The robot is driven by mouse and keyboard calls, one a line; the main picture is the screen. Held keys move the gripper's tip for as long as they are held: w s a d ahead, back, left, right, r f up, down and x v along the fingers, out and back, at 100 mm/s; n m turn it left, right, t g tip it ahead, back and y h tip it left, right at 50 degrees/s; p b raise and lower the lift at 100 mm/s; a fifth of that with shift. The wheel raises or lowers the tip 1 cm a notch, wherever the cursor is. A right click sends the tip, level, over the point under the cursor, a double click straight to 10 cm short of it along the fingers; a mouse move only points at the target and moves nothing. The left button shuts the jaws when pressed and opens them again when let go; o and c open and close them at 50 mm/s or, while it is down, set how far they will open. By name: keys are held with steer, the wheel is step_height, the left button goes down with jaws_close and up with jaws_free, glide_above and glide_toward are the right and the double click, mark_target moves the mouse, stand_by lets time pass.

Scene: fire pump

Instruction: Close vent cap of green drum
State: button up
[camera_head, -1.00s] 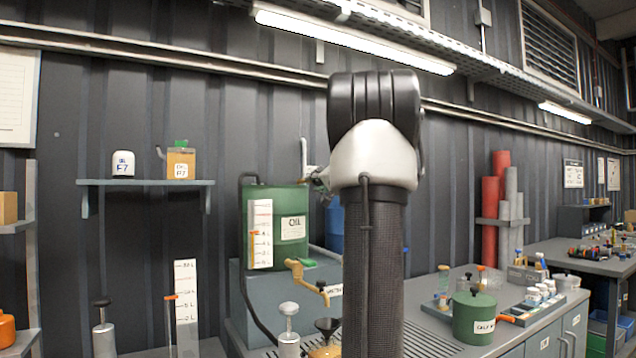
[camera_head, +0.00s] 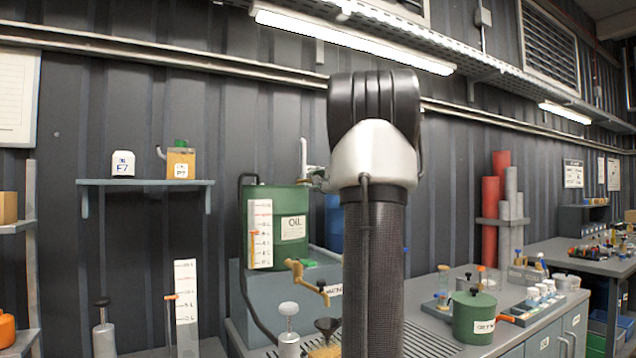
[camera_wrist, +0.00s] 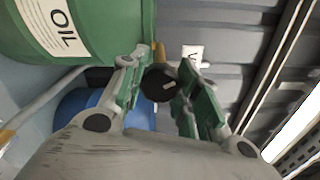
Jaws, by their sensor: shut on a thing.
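The green drum (camera_head: 275,228), labelled OIL, stands on a grey-blue stand behind my arm in the head view. In the wrist view the green drum (camera_wrist: 95,28) fills the upper left. A round black cap (camera_wrist: 155,86) with a pale bar mark on its face, seemingly the vent cap, sits near the drum's edge. My gripper (camera_wrist: 163,80) has its green-padded fingers on either side of this cap and is shut on it. In the head view my gripper (camera_head: 312,178) shows only partly at the drum's top right; the cap cannot be made out there.
A brass tap (camera_head: 306,278) juts from the drum's front. A blue drum (camera_head: 334,224) stands behind my arm, and its blue also shows in the wrist view (camera_wrist: 85,108). A small green pot (camera_head: 474,318) and several bottles stand on the bench at right.

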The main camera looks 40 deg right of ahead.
steer(key=m, duration=0.5)
steer(key=shift+f+m, duration=0.15)
steer(key=shift+m, duration=0.25)
stand_by(0.4)
steer(key=o, duration=1.1)
steer(key=shift+c, duration=0.2)
steer(key=v, duration=1.2)
steer(key=shift+d, duration=0.1)
